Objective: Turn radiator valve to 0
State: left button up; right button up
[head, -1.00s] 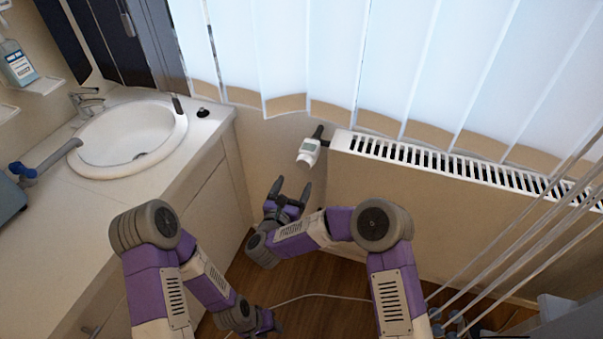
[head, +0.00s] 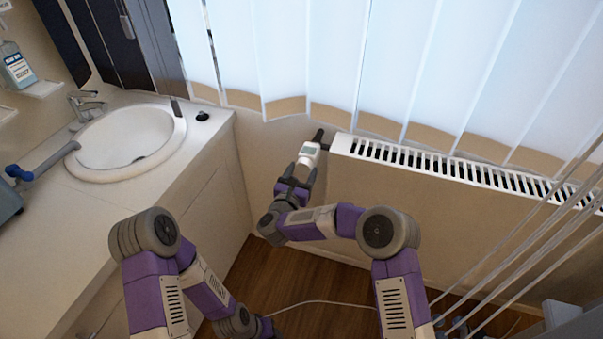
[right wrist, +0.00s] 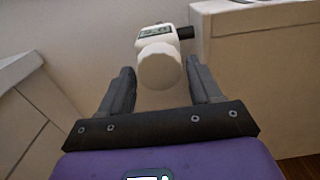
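The white radiator valve (head: 309,152) sits at the left end of the radiator (head: 430,163), on a dark fitting. In the right wrist view the valve's round knob end (right wrist: 160,67) faces me, with a small display behind it. My right gripper (head: 299,178) is open just below the valve. In the right wrist view its two fingers (right wrist: 160,88) stand apart on either side of the knob's near end, with gaps and no clear contact. The display's reading is too small to tell. My left gripper (head: 270,326) hangs low near the floor; its fingers are too unclear to judge.
A counter with a white sink (head: 128,140) stands on the left, its side close to my right gripper. Vertical blinds (head: 400,70) hang behind the radiator. Pale cords (head: 540,225) slant across the right side. A thin cable lies on the wooden floor.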

jog(key=c, duration=0.7)
